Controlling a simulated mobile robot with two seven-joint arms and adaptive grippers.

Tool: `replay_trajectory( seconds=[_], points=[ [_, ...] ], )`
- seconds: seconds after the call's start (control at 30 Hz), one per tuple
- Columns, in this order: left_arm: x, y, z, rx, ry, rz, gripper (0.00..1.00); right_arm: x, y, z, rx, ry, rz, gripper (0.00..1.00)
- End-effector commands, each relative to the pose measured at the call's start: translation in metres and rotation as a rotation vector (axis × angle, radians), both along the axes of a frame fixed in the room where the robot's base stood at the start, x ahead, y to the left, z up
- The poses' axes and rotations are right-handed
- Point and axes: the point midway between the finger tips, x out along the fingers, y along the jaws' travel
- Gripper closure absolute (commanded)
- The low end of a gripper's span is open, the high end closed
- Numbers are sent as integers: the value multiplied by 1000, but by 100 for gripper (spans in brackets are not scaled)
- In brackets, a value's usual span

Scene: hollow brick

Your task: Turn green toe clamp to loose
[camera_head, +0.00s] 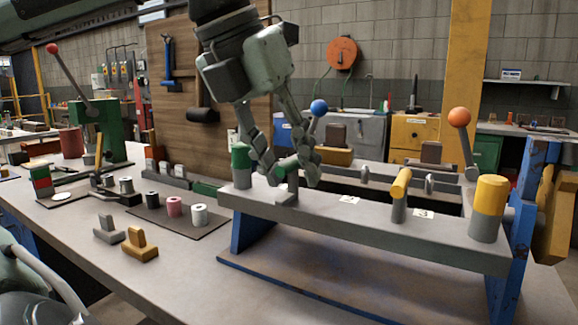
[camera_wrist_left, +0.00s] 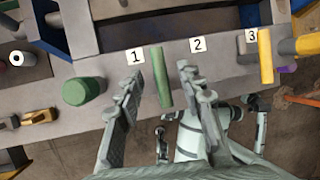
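The green toe clamp (camera_head: 286,168) has a short green bar handle on a post on the grey beam, close to the green-topped cylinder. In the left wrist view its handle (camera_wrist_left: 161,77) lies beside the label 1, pointing roughly across the beam. My left gripper (camera_head: 288,172) comes down from above with one finger on each side of the handle. In the left wrist view the fingers of the left gripper (camera_wrist_left: 160,75) are apart, with gaps between them and the handle. My right gripper cannot be made out.
The grey beam (camera_head: 330,216) stands on blue supports. The green-topped cylinder (camera_head: 242,166) stands just left of my gripper. A yellow toe clamp (camera_head: 400,186) and a yellow-topped cylinder (camera_head: 489,206) stand farther right. A blue-ball lever (camera_head: 319,107) rises behind the gripper.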

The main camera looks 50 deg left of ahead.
Motion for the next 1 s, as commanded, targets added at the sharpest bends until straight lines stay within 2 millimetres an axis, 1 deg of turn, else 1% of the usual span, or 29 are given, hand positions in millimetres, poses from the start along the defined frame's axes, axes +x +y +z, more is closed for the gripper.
replay_trajectory(
  seconds=[0.1,0.3,0.37,0.6,0.63,1.0],
  points=[
    [2,0,-4,0,1,0,62,0,0,1,-1,-1,0,60],
    [2,0,-4,0,1,0,62,0,0,1,-1,-2,0,60],
    [2,0,-4,0,0,0,69,0,0,1,-1,-2,0,60],
    [2,0,-4,0,0,0,98,0,0,1,0,-1,0,60],
    [2,0,-4,0,0,0,100,0,0,1,0,-1,0,60],
    [2,0,-4,-3,-1,-32,100,0,0,1,0,0,0,60]
  ],
)
